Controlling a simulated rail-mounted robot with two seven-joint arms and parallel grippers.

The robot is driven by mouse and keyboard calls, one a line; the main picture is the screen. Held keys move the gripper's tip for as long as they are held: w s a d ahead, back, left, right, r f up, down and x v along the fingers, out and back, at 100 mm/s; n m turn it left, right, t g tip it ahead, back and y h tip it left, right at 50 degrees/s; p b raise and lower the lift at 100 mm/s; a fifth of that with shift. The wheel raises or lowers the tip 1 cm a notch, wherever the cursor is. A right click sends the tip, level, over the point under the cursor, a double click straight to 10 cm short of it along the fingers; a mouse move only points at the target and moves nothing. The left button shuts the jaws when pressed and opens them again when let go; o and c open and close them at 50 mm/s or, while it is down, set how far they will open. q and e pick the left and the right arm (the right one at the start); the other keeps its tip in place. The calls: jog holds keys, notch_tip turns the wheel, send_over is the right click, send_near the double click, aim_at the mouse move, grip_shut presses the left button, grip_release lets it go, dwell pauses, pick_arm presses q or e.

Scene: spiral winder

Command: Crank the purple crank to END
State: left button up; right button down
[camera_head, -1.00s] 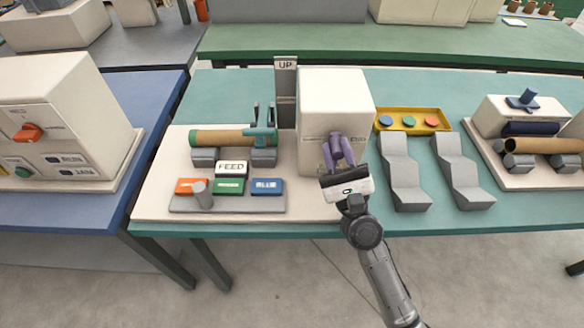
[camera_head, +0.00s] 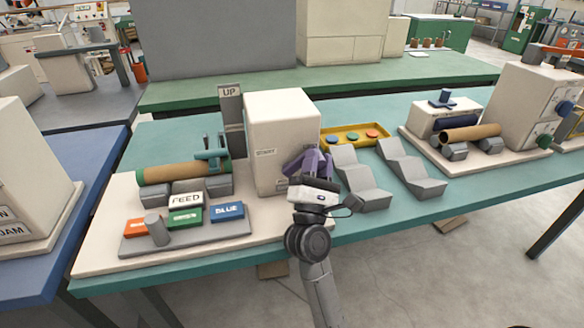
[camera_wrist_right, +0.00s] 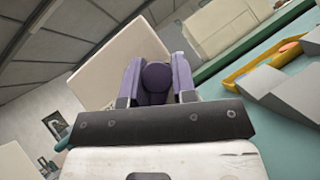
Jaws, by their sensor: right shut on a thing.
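The winder's white box (camera_head: 268,120) stands on a pale base on the teal table, with a START label (camera_head: 265,153) on its front. My right gripper (camera_head: 308,162) is in front of the box's right part, shut on the purple crank. In the right wrist view, the crank's round purple knob (camera_wrist_right: 157,80) sits between the two purple fingers. The gripper hides most of the crank and part of the box front; I cannot read an END label there now. My left gripper is not in view.
A cardboard tube (camera_head: 165,173) lies on grey supports left of the box. FEED (camera_head: 186,199) and coloured buttons including BLUE (camera_head: 227,211) are in front of it. A yellow tray (camera_head: 367,134) and grey stepped blocks (camera_head: 362,180) stand close to the gripper's right.

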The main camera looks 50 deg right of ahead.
jog(key=m+g, duration=0.1)
jog(key=f+m+g, duration=0.1)
jog(key=shift+s+d+m+b, duration=0.2)
jog(key=shift+m+b, duration=0.1)
jog(key=shift+b, duration=0.1)
jog(key=shift+s+d+f+m+g+b, duration=0.1)
jog(key=shift+f+m+g+b, duration=0.15)
jog(key=shift+m+g, duration=0.45)
jog(key=shift+d+f+m+g+b, duration=0.15)
jog(key=shift+m+g+b, duration=0.15)
jog(key=shift+m+g, duration=0.4)
jog(key=shift+m, duration=0.3)
jog(key=c, duration=0.9)
grip_release()
